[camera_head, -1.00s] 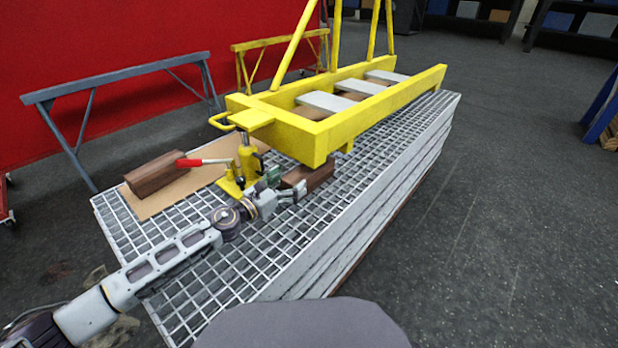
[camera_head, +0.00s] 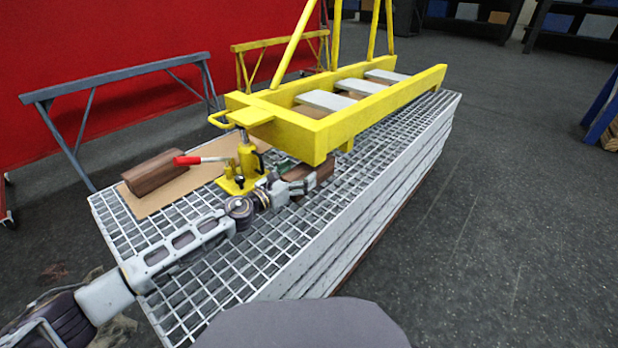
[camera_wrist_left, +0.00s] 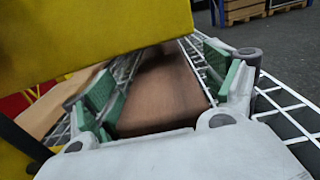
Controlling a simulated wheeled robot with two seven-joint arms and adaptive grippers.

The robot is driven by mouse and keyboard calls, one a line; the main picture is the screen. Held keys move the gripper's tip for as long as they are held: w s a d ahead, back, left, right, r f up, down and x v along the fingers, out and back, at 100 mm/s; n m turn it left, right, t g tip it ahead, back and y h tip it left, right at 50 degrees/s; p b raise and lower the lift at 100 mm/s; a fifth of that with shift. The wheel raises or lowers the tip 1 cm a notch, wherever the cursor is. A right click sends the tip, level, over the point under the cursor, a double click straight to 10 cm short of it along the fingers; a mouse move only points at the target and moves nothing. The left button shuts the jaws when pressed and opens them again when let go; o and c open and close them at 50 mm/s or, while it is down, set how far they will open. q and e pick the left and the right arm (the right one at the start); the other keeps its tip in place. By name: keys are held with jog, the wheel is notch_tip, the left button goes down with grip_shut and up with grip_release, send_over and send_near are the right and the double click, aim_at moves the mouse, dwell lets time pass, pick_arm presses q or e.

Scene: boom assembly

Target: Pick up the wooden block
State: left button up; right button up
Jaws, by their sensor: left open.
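A brown wooden block (camera_head: 322,168) lies on the grating beneath the near end of the yellow boom frame (camera_head: 318,138). My left gripper (camera_head: 306,180) is open, with its fingers low at the block. In the left wrist view the block (camera_wrist_left: 165,90) lies between the green pads of the open fingers (camera_wrist_left: 160,88); I cannot tell whether either pad touches it. Part of the block is hidden behind the gripper in the head view. A second brown block (camera_head: 153,172) lies on a cardboard sheet at the left. My right gripper is out of view.
A yellow jack (camera_head: 247,165) with a red-tipped handle (camera_head: 190,160) stands close beside my left gripper. The boom hangs low over it and fills the upper left of the wrist view. The grating (camera_head: 250,268) nearer me is clear.

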pick_arm(q)
jog(key=shift+w+d, duration=0.3)
jog(key=shift+c, duration=0.2)
jog(key=c, duration=1.3)
jog(key=shift+r, duration=0.1)
